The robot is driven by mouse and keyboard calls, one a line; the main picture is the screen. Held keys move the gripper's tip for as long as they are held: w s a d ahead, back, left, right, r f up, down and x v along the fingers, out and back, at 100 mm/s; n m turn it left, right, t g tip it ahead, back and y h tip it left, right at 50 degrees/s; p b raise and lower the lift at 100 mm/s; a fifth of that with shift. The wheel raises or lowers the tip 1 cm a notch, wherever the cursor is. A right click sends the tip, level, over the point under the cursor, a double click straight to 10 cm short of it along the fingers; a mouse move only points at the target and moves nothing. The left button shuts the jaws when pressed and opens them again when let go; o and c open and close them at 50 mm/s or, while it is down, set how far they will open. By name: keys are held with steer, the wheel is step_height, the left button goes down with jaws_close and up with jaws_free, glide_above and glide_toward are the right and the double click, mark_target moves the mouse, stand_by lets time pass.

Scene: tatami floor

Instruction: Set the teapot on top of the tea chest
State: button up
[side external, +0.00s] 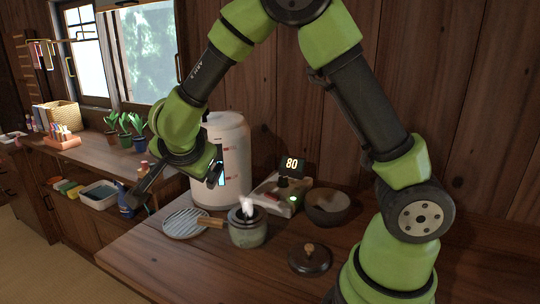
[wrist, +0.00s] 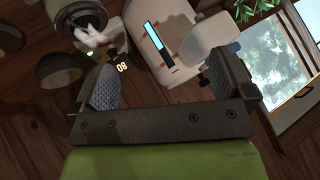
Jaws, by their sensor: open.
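A grey-green pot (side external: 248,232) with a wooden side handle (side external: 206,222) stands upright on the wooden counter, uncovered, with a white wisp at its mouth; I take it as the teapot. In the wrist view a dark round vessel (wrist: 75,14), apparently the same pot, is cut off at the top left. A dark lid (side external: 310,260) with a wooden knob lies to its right. I cannot tell which thing is the tea chest. My gripper (side external: 176,188) is open and empty, above and to the left of the pot, apart from it. Its spread fingers show in the wrist view (wrist: 165,68).
A white water boiler (side external: 222,150) stands behind the pot. Nearby are a striped plate (side external: 184,224), a white unit with a green light (side external: 282,198), an "80" display (side external: 292,164) and a dark bowl (side external: 330,207). The counter's front left is clear.

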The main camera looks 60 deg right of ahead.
steer(key=s+a+r+n+t+y, duration=0.2)
steer(key=a+r+n+t+y, duration=0.15)
steer(key=r, duration=0.35)
steer(key=s+a+r+n+t+y, duration=0.2)
steer(key=r+n+y, duration=0.25)
steer(key=r, duration=0.25)
steer(key=s+f+n+g, duration=0.2)
steer(key=s, duration=0.7)
steer(key=s+d+f+n+g, duration=0.1)
steer(key=s+f+n+g, duration=0.1)
steer(key=s, duration=0.7)
steer(key=shift+n+y, duration=0.4)
